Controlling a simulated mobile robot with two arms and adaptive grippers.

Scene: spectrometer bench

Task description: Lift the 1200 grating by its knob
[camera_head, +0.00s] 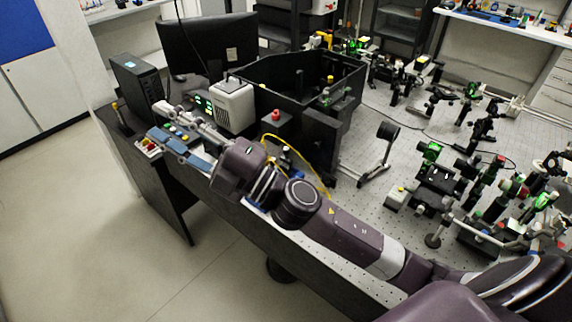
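My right gripper (158,120) reaches left over the near-left corner of the bench. Its two fingers are spread apart, and I see nothing held between them. Small coloured parts in a low rack (148,147) lie beside and beneath the fingers, with red and yellow tops showing. More small blue-green parts (178,131) show between the fingers. I cannot tell which of these is the 1200 grating or its knob; they are small and partly hidden by the fingers. My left gripper is not in view.
A black computer case (135,82) and a monitor (208,46) stand behind the gripper. A white box (232,105) and a red button box (276,121) stand to its right. A black open enclosure (290,78) is further back. Optics crowd the perforated bench (375,205) at right.

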